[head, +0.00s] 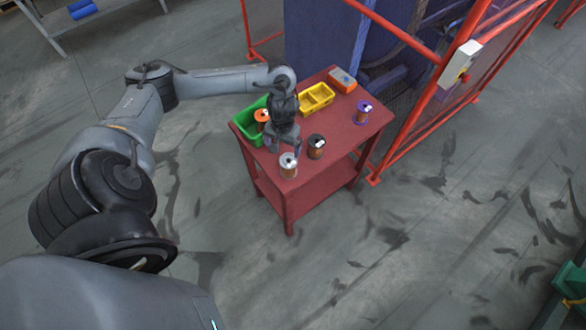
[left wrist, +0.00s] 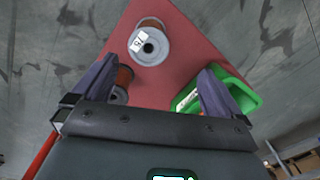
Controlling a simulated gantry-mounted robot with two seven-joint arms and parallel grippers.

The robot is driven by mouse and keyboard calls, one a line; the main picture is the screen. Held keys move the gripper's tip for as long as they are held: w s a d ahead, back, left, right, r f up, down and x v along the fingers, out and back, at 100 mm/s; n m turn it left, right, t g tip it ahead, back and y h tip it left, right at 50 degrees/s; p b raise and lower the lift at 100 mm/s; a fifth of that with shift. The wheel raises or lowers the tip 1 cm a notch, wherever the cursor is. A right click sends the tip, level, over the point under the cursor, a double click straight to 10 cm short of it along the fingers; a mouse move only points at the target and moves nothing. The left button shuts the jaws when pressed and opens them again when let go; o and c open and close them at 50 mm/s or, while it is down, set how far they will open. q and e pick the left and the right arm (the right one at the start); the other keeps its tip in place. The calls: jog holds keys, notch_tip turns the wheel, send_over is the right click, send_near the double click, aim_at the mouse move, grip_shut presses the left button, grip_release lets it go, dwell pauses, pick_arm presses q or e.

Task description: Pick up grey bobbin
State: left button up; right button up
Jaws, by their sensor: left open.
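The grey bobbin (head: 288,165), a spool with a grey flange and copper-coloured winding, stands upright near the front corner of the red table. In the left wrist view the grey bobbin (left wrist: 148,46) shows from above, with a white label on its flange, ahead of the fingers. My left gripper (head: 284,148) is open and empty, over the table just behind the grey bobbin and apart from it. Its two fingers (left wrist: 155,85) are spread wide in the left wrist view. My right gripper is not in view.
The red table (head: 305,185) also carries a green bin (head: 246,128) with an orange-topped bobbin, a yellow tray (head: 316,98), an orange-and-grey box (head: 342,80) and a purple bobbin (head: 362,112). A red safety fence (head: 440,100) runs along the right. The floor in front is clear.

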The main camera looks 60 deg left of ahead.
pick_arm(q)
jog(key=b, duration=0.1)
send_over(288, 160)
notch_tip(288, 160, down, 6)
jog(key=f, duration=0.2)
jog(key=d+f, duration=0.1)
jog(key=shift+s+f+b, duration=0.2)
jog(key=shift+f+b, duration=0.15)
jog(key=shift+f, duration=0.3)
jog(key=c, duration=1.6)
jog(key=shift+a+r, duration=0.1)
jog(key=shift+c, duration=1.2)
